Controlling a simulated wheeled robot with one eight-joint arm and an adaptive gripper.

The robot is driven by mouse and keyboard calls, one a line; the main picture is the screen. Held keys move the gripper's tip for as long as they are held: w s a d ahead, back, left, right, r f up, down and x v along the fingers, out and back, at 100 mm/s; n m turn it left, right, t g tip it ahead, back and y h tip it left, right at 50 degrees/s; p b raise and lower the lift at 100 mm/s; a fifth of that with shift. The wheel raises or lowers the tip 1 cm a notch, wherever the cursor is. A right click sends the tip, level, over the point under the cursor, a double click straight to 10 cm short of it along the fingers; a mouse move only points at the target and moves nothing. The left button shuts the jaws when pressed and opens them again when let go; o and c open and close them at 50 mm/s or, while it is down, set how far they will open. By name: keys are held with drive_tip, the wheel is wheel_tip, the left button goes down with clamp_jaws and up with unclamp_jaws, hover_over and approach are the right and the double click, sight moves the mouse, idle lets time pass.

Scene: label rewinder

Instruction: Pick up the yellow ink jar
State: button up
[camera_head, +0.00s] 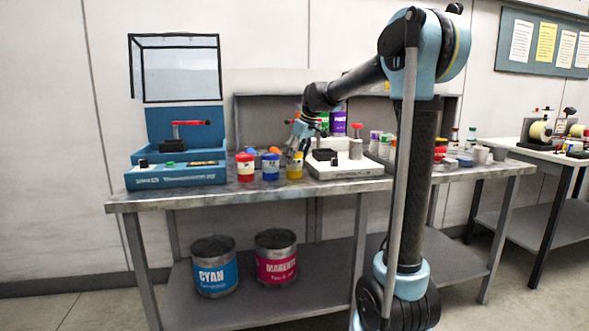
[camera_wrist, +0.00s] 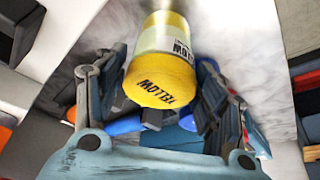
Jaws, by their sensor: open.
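The yellow ink jar (camera_head: 294,171) stands upright near the front edge of the metal workbench, right of a blue jar. In the wrist view the yellow ink jar (camera_wrist: 160,78) shows its yellow lid marked YELLOW and a pale label band. My gripper (camera_head: 297,153) is open, right at the top of the jar in the head view. In the wrist view the jar lies between the two spread dark fingers of my gripper (camera_wrist: 163,72). I cannot tell whether either finger touches it.
A blue jar (camera_head: 270,168) and a red jar (camera_head: 245,168) stand in a row left of the yellow jar. A white machine (camera_head: 345,168) sits close on its right. A blue machine (camera_head: 178,176) with a raised clear cover stands further left.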

drive_tip(key=shift+x, duration=0.85)
drive_tip(key=c, duration=1)
drive_tip(key=shift+r, duration=0.15)
